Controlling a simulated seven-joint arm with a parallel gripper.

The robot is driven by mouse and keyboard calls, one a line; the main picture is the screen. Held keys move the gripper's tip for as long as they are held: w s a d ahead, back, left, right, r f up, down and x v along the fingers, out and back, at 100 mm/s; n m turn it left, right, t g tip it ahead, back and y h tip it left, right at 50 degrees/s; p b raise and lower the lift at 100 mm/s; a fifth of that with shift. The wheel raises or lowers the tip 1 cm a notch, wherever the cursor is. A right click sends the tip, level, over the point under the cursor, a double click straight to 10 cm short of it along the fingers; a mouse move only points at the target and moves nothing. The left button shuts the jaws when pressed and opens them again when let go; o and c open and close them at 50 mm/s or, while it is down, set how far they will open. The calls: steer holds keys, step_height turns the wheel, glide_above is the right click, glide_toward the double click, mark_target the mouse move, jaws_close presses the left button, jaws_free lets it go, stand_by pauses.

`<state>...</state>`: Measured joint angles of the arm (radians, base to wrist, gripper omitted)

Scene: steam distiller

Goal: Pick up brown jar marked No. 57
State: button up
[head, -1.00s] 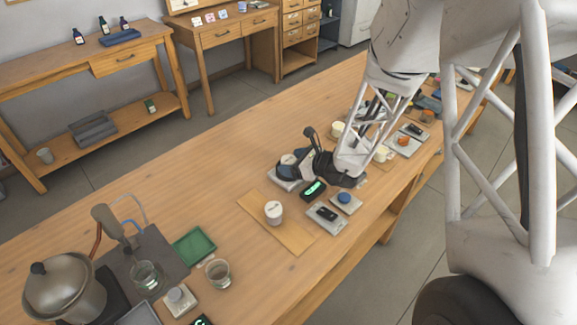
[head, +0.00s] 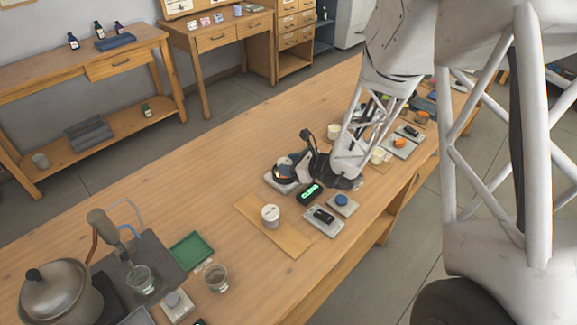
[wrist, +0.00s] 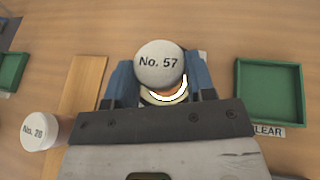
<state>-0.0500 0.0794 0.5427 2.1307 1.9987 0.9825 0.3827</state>
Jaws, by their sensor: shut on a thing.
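The jar marked No. 57 (wrist: 160,63) shows its round pale lid in the wrist view, with the label readable. A glimpse of brown-orange and a bright ring shows just below the lid. My gripper (wrist: 159,84) is shut on this jar, with one blue finger at each side. In the head view my gripper (head: 286,172) is low over a pale square stand (head: 277,184) on the long table. An orange-brown bit shows at the jaws there. The jar is mostly hidden, and I cannot tell whether it touches the stand.
A white jar marked No. 28 (wrist: 40,130) stands by a wooden board (wrist: 84,95). A green tray (wrist: 270,118) has a CLEAR label. In the head view, a black device with a green display (head: 310,193) and a blue-topped item (head: 341,201) stand close to my gripper.

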steer(key=shift+r, duration=1.65)
steer(key=s+d, duration=0.2)
steer(key=s, duration=0.5)
steer(key=s+d+r, duration=0.1)
steer(key=s+d, duration=0.1)
steer(key=s, duration=0.6)
steer(key=shift+s+r, duration=0.25)
steer(key=shift+w, duration=0.15)
